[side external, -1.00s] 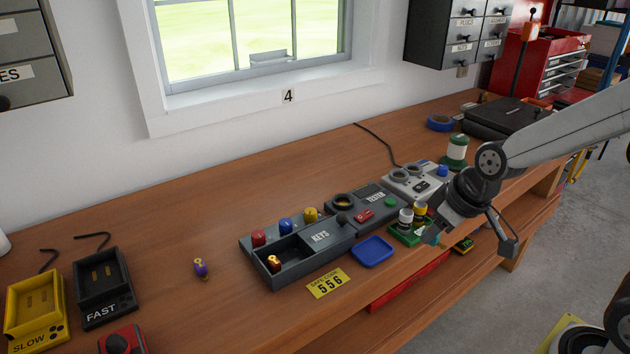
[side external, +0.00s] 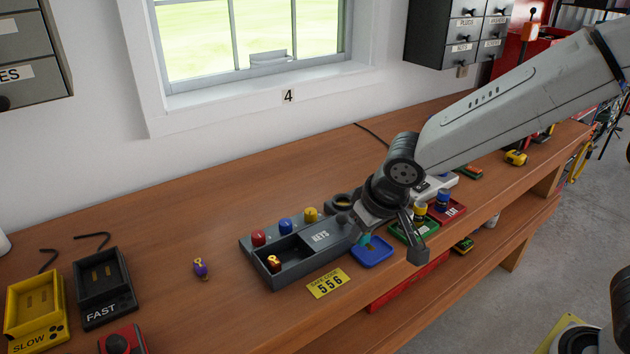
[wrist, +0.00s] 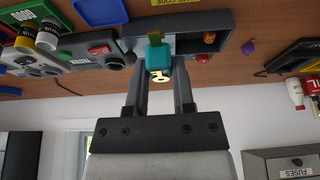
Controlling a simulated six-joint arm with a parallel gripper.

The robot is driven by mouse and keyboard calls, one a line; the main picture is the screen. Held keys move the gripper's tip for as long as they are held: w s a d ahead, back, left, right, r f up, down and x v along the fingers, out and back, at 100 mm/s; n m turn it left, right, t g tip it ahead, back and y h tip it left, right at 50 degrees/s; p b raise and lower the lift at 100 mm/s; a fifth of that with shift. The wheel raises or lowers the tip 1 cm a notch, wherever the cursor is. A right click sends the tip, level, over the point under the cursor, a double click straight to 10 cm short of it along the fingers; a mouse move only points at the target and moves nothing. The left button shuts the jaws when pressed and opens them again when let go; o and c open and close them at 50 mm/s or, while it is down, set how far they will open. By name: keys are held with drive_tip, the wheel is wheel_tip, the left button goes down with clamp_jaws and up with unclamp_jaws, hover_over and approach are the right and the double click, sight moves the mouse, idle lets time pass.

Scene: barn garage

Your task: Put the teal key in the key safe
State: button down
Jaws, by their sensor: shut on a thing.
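My gripper (side external: 364,236) is shut on the teal key (wrist: 157,54); in the wrist view the key sits between the two fingertips (wrist: 158,68). In the side view only a small teal patch (side external: 365,241) shows under my gripper, above the back of the blue tray. The grey key safe (side external: 292,280), with its lid marked KEYS (side external: 322,236), stands to the left of my gripper. Its left compartment is open and holds an orange key (side external: 274,262). The safe also shows behind the held key in the wrist view (wrist: 222,18).
Red (side external: 258,238), blue (side external: 285,226) and yellow (side external: 310,214) knobs line the safe's back. The blue tray (side external: 374,254) and yellow code card (side external: 328,283) lie in front.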

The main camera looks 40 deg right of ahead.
drive_tip(key=shift+w+a, duration=0.2)
drive_tip(key=shift+a, duration=0.25)
drive_tip(key=shift+w+a, duration=0.2)
drive_tip(key=shift+a, duration=0.25)
approach(290, 257)
drive_tip(key=shift+w+d+f, duration=0.15)
drive_tip(key=shift+w+f, duration=0.65)
drive_tip(key=shift+f, duration=0.1)
drive_tip(key=shift+w+f, duration=0.15)
drive_tip(key=shift+w+f, duration=0.3)
drive_tip(key=shift+f, duration=1.55)
drive_tip(key=shift+f, duration=0.1)
